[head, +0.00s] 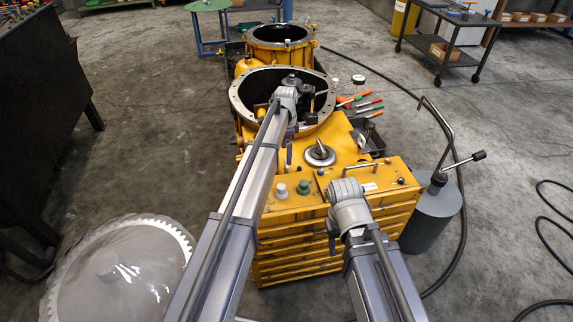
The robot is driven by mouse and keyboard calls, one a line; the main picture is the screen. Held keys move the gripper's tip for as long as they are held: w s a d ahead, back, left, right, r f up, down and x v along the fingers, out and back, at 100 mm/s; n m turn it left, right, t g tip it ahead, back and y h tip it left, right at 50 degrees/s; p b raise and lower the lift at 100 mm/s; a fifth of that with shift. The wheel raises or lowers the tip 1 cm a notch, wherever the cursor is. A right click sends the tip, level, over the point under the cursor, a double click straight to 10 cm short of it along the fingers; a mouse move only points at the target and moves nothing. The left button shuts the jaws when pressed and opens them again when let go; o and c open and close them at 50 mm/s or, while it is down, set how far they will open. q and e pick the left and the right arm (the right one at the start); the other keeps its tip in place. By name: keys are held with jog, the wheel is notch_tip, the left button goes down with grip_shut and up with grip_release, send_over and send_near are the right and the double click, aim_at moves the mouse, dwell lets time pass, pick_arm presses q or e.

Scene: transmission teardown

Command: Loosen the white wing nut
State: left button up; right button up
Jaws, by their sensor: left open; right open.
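A small white knob-like piece (281,190) stands on the near top of the yellow cabinet, beside a similar green one (303,187). The white piece may be the wing nut, but it is too small for me to make out wings. My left gripper (309,98) is open over the large round yellow housing (236,100), well beyond the white piece. My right gripper (335,238) is open at the cabinet's near right, to the right of the white piece. Its fingers are mostly hidden by its wrist.
A round metal fitting (320,153) sits on the yellow casing. Orange-, red- and green-handled tools (367,106) lie right of the housing. A grey canister with a lever (431,215) stands at right. A large toothed disc (120,275) is at lower left. Cables cross the right floor.

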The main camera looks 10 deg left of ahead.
aim_at(286, 168)
pick_arm(q)
notch_tip(286, 168, down, 5)
jog(key=b, duration=0.4)
jog(key=shift+f, duration=0.15)
jog(key=shift+c, duration=0.2)
jog(key=c, duration=1.3)
jog(key=shift+n, duration=2.2)
jog(key=shift+c, duration=0.2)
jog(key=o, duration=1.4)
jog(key=shift+r, duration=0.2)
